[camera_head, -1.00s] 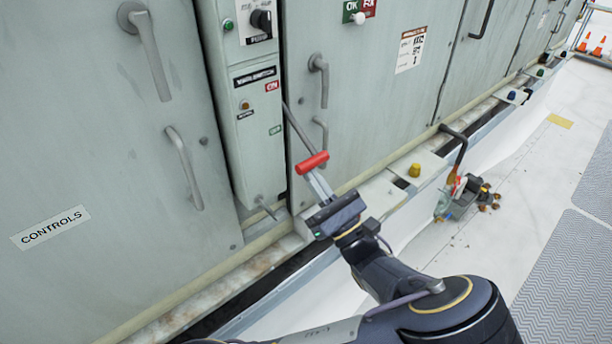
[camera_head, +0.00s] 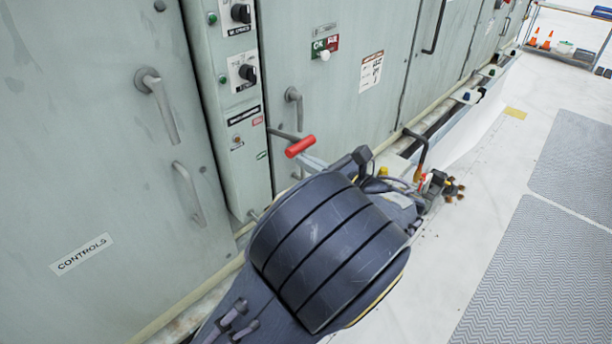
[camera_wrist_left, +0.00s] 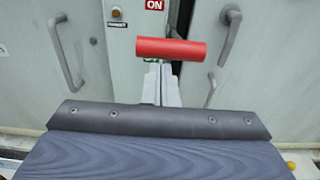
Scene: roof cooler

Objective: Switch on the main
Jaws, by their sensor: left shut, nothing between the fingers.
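The main switch on the narrow grey panel is a lever with a red crossbar handle (camera_head: 300,146). Its grey rod (camera_head: 284,134) points outward from the panel, tilted slightly downward. A dark label above it, a red ON plate (camera_head: 257,120) and a green plate lower down mark the switch. My left gripper (camera_head: 310,162) is shut and empty, its pale fingers just under the red handle. In the left wrist view the handle (camera_wrist_left: 170,48) lies across above the fingertips (camera_wrist_left: 162,70); contact is likely but not clear. My left arm hides the area below. My right gripper is out of view.
Grey cabinet doors with curved handles (camera_head: 158,105) flank the panel. Rotary knobs (camera_head: 248,73) sit above the switch. A dark bent lever (camera_head: 420,150) and a small cluster of objects (camera_head: 440,186) are right of my arm. White floor (camera_head: 480,160) lies open at right.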

